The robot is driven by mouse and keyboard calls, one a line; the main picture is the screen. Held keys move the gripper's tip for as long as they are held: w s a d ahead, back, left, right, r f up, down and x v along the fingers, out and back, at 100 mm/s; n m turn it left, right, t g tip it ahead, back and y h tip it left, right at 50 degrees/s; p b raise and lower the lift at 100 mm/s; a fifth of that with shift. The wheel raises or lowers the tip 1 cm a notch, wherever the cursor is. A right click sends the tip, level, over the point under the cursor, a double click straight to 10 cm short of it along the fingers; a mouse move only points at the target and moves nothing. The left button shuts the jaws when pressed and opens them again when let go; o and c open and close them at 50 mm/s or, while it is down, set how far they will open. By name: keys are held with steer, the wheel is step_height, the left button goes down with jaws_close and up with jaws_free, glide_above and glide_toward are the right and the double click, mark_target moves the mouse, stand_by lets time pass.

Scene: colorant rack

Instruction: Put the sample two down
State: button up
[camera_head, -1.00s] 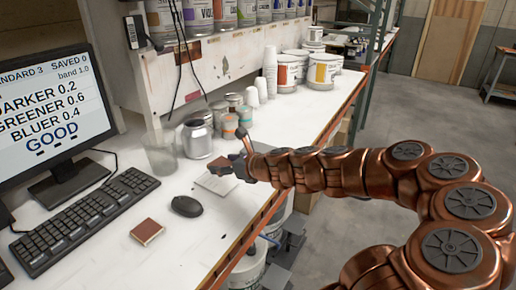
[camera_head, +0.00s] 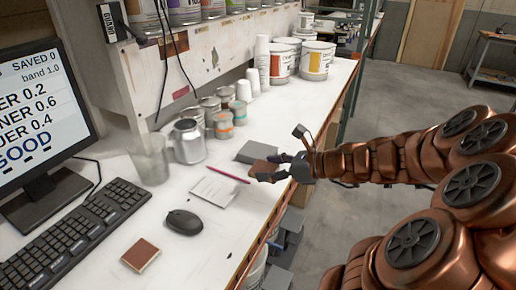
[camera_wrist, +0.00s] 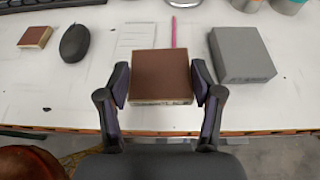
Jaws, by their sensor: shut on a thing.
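My gripper (camera_head: 280,170) is shut on a square brown sample (camera_head: 264,170), which also shows in the wrist view (camera_wrist: 161,76) between the two fingers. The gripper holds the sample near the front edge of the white bench; whether it touches the bench I cannot tell. A second, similar brown sample (camera_head: 140,255) lies on the bench left of the mouse, also at the upper left in the wrist view (camera_wrist: 35,37). No label on either sample is readable.
A grey block (camera_head: 257,151) lies close beside the held sample. A paper card (camera_head: 213,189) and pink pencil (camera_head: 228,174) lie left of it, then a mouse (camera_head: 184,222) and keyboard (camera_head: 85,230). Bare bench shows near the front edge.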

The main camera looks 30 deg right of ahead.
steer(key=shift+d+r, duration=0.25)
steer(key=p, duration=0.3)
glide_above(269, 153)
steer(key=shift+a+f, duration=0.2)
steer(key=shift+f, duration=0.45)
steer(key=shift+w+d+f+p, duration=0.15)
steer(key=shift+w+p, duration=0.05)
steer(key=shift+p, duration=0.1)
steer(key=shift+f+p, duration=0.3)
steer(key=shift+f, duration=1.4)
steer(key=shift+f, duration=0.1)
steer(key=o, duration=1)
steer(key=shift+o, duration=0.2)
steer(key=shift+s, duration=0.1)
